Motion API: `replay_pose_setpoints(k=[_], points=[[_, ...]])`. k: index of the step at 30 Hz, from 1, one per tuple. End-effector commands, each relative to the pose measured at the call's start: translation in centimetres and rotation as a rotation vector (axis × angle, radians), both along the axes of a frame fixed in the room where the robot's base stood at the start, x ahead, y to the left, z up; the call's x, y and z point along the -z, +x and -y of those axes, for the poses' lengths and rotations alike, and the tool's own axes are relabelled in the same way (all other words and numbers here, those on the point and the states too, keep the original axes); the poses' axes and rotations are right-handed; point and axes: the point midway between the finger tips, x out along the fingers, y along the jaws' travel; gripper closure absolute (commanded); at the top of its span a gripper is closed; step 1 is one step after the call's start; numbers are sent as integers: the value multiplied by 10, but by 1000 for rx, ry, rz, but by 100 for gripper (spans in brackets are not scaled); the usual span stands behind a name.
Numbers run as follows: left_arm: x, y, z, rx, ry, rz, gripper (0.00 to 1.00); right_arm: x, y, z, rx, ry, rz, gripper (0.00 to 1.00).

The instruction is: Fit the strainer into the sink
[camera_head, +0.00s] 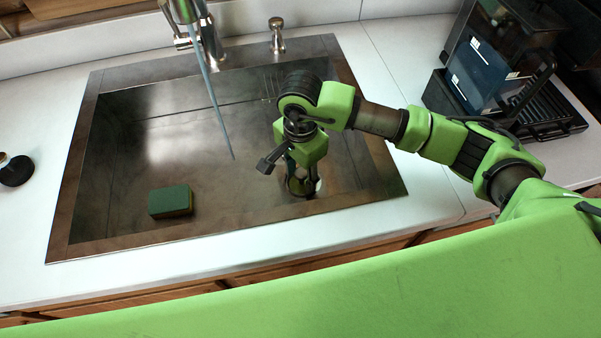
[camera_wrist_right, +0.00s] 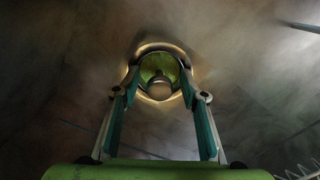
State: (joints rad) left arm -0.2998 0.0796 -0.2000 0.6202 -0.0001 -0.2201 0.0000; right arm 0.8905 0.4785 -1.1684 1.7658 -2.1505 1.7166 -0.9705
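The sink (camera_head: 90,190) is a dark, shiny metal basin set into a white counter. My right gripper (camera_head: 305,186) reaches down into its right part, fingers pointing at the basin floor. A round, shiny metal piece with a bright rim, seemingly the strainer at the drain (camera_wrist_right: 160,62), lies between the fingertips in the right wrist view. A small rounded knob shows at its middle. The right gripper (camera_wrist_right: 160,84) has its fingers spread on either side of it; contact is unclear. Whether the strainer is seated cannot be told. My left gripper is out of view.
A green sponge (camera_head: 170,201) lies in the sink at the lower left. The faucet (camera_head: 193,25) with a thin spout hangs over the basin. A soap pump (camera_head: 277,35) stands behind. A black appliance (camera_head: 480,70) stands on the right counter.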

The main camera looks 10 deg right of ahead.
Motion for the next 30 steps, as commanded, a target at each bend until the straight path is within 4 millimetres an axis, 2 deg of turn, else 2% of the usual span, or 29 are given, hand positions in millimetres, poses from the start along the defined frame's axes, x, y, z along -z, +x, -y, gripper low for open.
replay_pose_setpoints(k=[6,10,21,25,30], points=[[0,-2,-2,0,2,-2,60,-1,0,0,0,0,0,60],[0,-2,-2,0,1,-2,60,-11,1,0,-1,1,3,60],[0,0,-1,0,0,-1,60,-86,1,0,-1,0,6,60],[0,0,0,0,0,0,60,-106,1,0,-1,0,2,60],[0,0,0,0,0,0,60,-118,0,0,-1,0,0,60]])
